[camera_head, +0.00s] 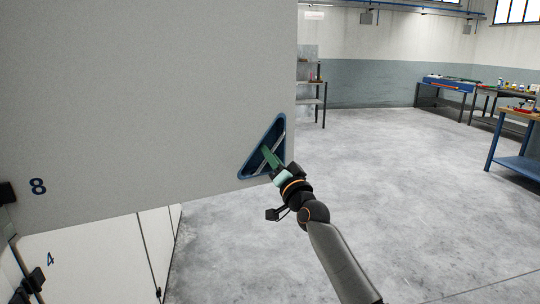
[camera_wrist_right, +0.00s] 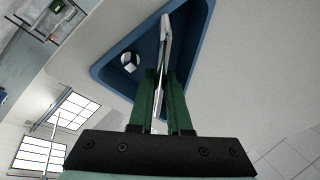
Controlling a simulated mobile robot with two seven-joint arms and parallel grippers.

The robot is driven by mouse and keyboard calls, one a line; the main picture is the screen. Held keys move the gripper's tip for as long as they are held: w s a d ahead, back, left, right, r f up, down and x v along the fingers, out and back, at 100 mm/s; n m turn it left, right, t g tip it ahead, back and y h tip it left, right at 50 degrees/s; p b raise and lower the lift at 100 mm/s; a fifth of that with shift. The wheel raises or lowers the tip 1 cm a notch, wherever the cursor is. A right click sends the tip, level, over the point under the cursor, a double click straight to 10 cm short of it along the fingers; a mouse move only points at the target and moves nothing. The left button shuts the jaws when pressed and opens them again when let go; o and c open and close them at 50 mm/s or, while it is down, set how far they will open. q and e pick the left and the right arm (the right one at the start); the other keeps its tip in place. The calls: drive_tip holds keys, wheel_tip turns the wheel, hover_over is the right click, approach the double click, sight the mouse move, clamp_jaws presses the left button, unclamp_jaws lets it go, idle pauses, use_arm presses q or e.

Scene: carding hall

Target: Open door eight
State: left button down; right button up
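Door eight (camera_head: 130,95) is a large pale panel filling the upper left of the head view, with a dark blue "8" (camera_head: 37,186) near its lower left corner. It appears to stand out from the cabinet front, hinged at the left. A blue triangular recess (camera_head: 248,166) near its right edge holds a slanting metal bar handle (camera_head: 280,146). My right gripper (camera_head: 268,155) has its green fingers in the recess. In the right wrist view the fingers (camera_wrist_right: 162,95) lie on both sides of the bar (camera_wrist_right: 165,45), closed on it. My left gripper is not in view.
Door four (camera_head: 90,255) is below, behind door eight's lower edge. Black hinges (camera_head: 33,282) are at the left. Open grey floor (camera_head: 420,190) lies to the right. A shelf rack (camera_head: 312,100) and workbenches (camera_head: 445,85) stand farther back.

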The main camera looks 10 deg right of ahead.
drive_tip(key=shift+o, duration=0.7)
drive_tip(key=shift+s, duration=0.1)
drive_tip(key=v, duration=1.2)
drive_tip(key=shift+s+f, duration=0.15)
